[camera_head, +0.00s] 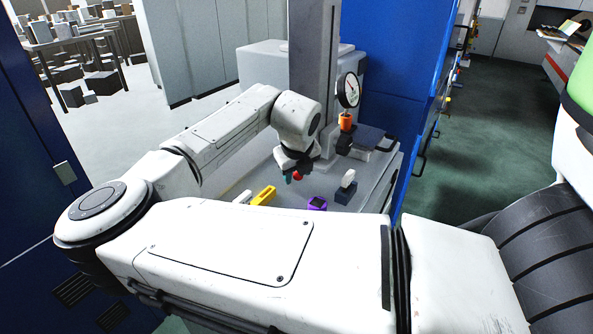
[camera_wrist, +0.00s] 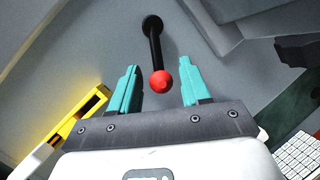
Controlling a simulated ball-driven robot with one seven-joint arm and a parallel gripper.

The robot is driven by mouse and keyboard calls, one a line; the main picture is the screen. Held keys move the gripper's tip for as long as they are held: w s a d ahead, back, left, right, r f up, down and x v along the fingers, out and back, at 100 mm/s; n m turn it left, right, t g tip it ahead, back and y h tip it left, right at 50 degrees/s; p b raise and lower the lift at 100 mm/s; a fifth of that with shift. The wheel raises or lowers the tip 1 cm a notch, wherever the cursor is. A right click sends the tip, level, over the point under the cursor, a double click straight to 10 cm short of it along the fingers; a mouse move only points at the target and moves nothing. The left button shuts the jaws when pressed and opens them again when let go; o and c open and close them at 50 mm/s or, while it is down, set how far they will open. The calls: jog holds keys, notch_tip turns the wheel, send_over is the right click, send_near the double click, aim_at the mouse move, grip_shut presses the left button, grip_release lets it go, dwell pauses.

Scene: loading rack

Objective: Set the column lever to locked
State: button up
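The column lever (camera_wrist: 155,50) is a black rod with a red ball knob (camera_wrist: 161,82) at its end. In the wrist view it runs from a round black pivot at the top down toward my gripper. My gripper (camera_wrist: 159,80) is open, with its teal fingers on either side of the red knob and gaps showing on both sides. In the head view the red knob (camera_head: 298,175) shows just below my wrist, beside a teal finger of my gripper (camera_head: 291,177). The grey column (camera_head: 315,65) rises behind. I see no lock marking.
A dial gauge (camera_head: 348,90) with an orange part (camera_head: 346,122) below it stands right of the column. A yellow object (camera_head: 264,195), a purple object (camera_head: 317,203) and a dark blue block with a white top (camera_head: 346,187) sit on the grey surface.

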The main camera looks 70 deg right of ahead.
grip_shut()
